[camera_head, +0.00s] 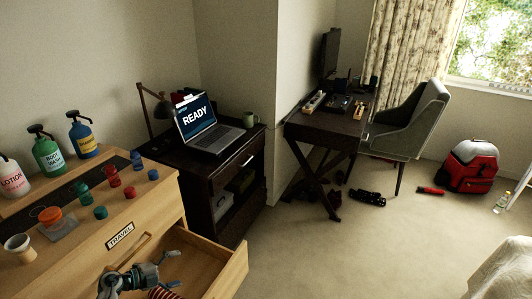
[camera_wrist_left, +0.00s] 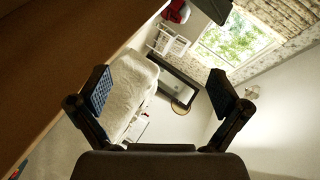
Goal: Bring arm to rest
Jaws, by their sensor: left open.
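My left gripper (camera_head: 172,271) shows at the bottom of the head view, in front of or over the open drawer (camera_head: 222,262) of the light wood dresser. In the left wrist view, my left gripper (camera_wrist_left: 161,93) has its two fingers spread wide with nothing between them. That view looks past the fingers across the room to a white bed (camera_wrist_left: 130,85) and a window (camera_wrist_left: 235,42). My right gripper is in neither view.
The dresser top holds pump bottles (camera_head: 48,153) and several small bottles and caps (camera_head: 112,176). A dark cabinet with a laptop (camera_head: 205,125) and green mug (camera_head: 249,120) stands beside it. A desk (camera_head: 330,128), chair (camera_head: 408,125) and red backpack (camera_head: 470,165) are farther off. The middle floor is clear.

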